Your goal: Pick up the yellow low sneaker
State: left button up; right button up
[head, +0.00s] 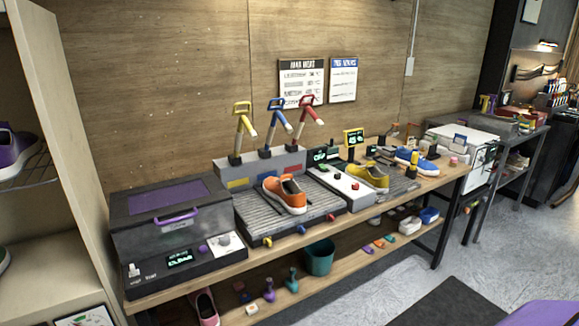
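Neither of my grippers is in the head view.
An orange sneaker (285,194) stands on a ribbed grey tray left of the yellow one, and a blue sneaker (416,160) stands to its right. A dark box with a purple lid (167,203) fills the bench's left end. Grey floor (405,283) is open in front of the bench.

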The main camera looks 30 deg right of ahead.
aim_at(369, 175)
jog(key=l+u, duration=0.1)
jog(key=l, duration=0.6)
jog(key=l+u, duration=0.1)
jog(key=l, duration=0.65)
jog(key=k+l+u, duration=0.1)
jog(key=l, duration=0.6)
jog(key=l+u, duration=0.3)
jog(key=l, duration=0.75)
jog(key=l+z, duration=0.15)
jog(key=l, duration=0.95)
jog(key=i, duration=0.05)
